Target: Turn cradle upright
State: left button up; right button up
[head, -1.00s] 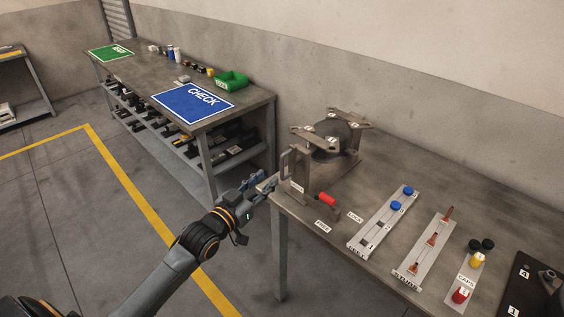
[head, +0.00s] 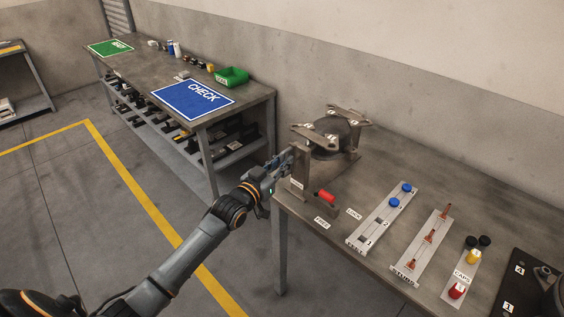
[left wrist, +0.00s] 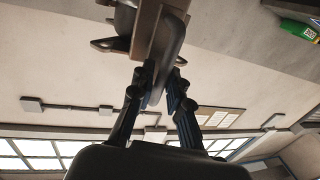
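The cradle (head: 298,170) is a grey-brown metal frame at the near left part of the right-hand table, with a dark round body (head: 328,150) between its plates. Its upper plate with pads faces up in the head view. My left gripper (head: 290,158) is at the cradle's left side, by the handle. In the left wrist view the two fingers (left wrist: 160,88) stand on either side of the dark handle bar (left wrist: 172,45). I cannot tell whether they press on it. My right gripper is out of view.
A red-handled lever (head: 325,196) sits in front of the cradle. Racks with blue knobs (head: 394,203), copper-coloured parts (head: 430,236) and caps (head: 457,290) lie to the right. A second bench with a blue CHECK mat (head: 194,103) stands behind left.

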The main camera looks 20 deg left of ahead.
pick_arm(q)
grip_shut()
